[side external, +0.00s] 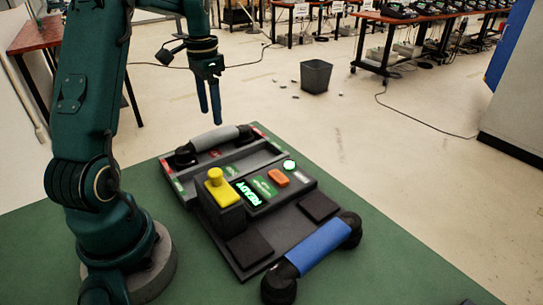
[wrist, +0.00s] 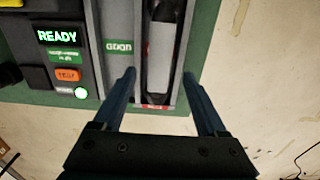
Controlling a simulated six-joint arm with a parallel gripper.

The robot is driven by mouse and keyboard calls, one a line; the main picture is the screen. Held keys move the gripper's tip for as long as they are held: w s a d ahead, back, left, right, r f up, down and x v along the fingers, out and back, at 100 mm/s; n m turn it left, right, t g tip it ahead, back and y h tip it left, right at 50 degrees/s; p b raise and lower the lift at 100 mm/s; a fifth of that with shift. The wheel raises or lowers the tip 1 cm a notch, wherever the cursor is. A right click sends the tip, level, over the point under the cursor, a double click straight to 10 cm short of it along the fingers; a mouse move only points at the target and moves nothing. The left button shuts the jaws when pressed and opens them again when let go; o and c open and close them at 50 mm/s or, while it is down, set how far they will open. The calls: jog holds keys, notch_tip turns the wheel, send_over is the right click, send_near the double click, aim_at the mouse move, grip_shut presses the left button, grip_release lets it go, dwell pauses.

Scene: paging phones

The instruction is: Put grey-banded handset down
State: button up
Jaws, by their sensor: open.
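The grey-banded handset (side external: 214,139) has black ends and lies in the long trough at the back of the dark phone console (side external: 283,223). In the wrist view, the handset (wrist: 161,45) lies lengthwise between the trough's rails, with a red patch by its near end. My gripper (side external: 209,101) is open and empty, with its fingers pointing down above the handset, clear of it. In the wrist view, the fingers of my gripper (wrist: 160,77) appear on either side of the handset's near end.
A blue-banded handset (side external: 318,249) lies along the console's front right edge. The console carries a yellow knob (side external: 215,177), a lit READY display (side external: 248,193), an orange button (side external: 278,178) and a glowing white-green button (side external: 289,165). Green mat (side external: 395,268) surrounds it.

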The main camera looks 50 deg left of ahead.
aim_at(214, 133)
jog(key=d+r+t, duration=0.1)
jog(key=d+r, duration=0.7)
jog(key=s+d+f+t, duration=0.1)
jog(key=s+d, duration=0.2)
jog(key=d, duration=0.2)
jog(key=s+d+f+t, duration=0.1)
jog(key=s+d+t, duration=0.1)
jog(key=d, duration=0.3)
jog(key=s+d+f+t, duration=0.1)
jog(key=s+d, duration=0.4)
jog(key=shift+d+f, duration=0.15)
jog(key=shift+f, duration=0.1)
jog(key=shift+s+d+f+t, duration=0.2)
jog(key=shift+t, duration=0.1)
